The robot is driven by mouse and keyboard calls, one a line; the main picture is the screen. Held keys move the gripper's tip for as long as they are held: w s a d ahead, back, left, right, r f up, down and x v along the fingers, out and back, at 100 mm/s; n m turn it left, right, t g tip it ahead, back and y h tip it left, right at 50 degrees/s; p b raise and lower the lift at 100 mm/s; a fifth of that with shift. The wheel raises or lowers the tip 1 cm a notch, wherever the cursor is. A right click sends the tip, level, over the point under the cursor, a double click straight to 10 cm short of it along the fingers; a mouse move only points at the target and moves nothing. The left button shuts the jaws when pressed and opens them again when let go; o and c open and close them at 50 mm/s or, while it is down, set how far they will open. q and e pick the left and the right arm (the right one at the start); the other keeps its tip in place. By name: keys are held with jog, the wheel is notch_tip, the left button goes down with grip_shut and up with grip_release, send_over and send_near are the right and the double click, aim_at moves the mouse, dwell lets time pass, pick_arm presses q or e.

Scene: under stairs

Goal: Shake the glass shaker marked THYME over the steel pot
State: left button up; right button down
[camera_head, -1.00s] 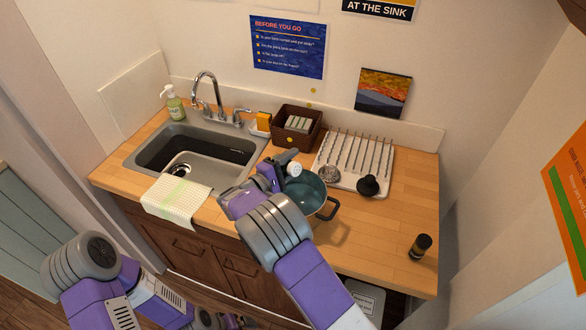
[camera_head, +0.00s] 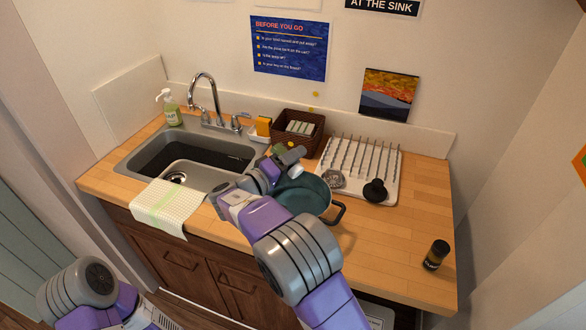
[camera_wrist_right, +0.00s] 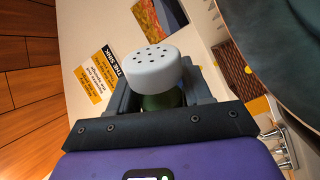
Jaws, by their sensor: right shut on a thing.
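The shaker has a white cap with several holes (camera_wrist_right: 156,70) and a greenish body (camera_wrist_right: 163,101) in the right wrist view; its label is hidden. My right gripper (camera_head: 285,160) is shut on it. In the head view the shaker is tilted, with its white cap (camera_head: 296,171) over the pot's far side. The pot (camera_head: 305,194) stands on the counter, dark teal inside, partly hidden by my right arm. Its dark rounded surface (camera_wrist_right: 285,40) also fills the wrist view's top right. My left arm is at the lower left; its gripper is out of view.
A second dark-capped jar (camera_head: 436,255) stands at the counter's right. A dish rack (camera_head: 349,182) with a dark item (camera_head: 375,191) is right of the pot. The sink (camera_head: 190,165), a cloth (camera_head: 168,204) and a brown basket (camera_head: 297,132) are near. The counter's right is mostly clear.

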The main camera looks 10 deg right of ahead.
jog(key=shift+s+r+m+b, duration=0.15)
jog(key=shift+m+b, duration=0.75)
jog(key=shift+b, duration=0.7)
jog(key=shift+d+r+m+b, duration=0.1)
jog(key=shift+r+m+b, duration=0.25)
jog(key=shift+b, duration=0.3)
jog(key=shift+r+p, duration=0.6)
jog(key=shift+r, duration=0.9)
notch_tip(320, 180, down, 3)
jog(key=b, duration=0.3)
jog(key=shift+f+b, duration=0.2)
jog(key=shift+b, duration=0.15)
jog(key=shift+r, duration=0.2)
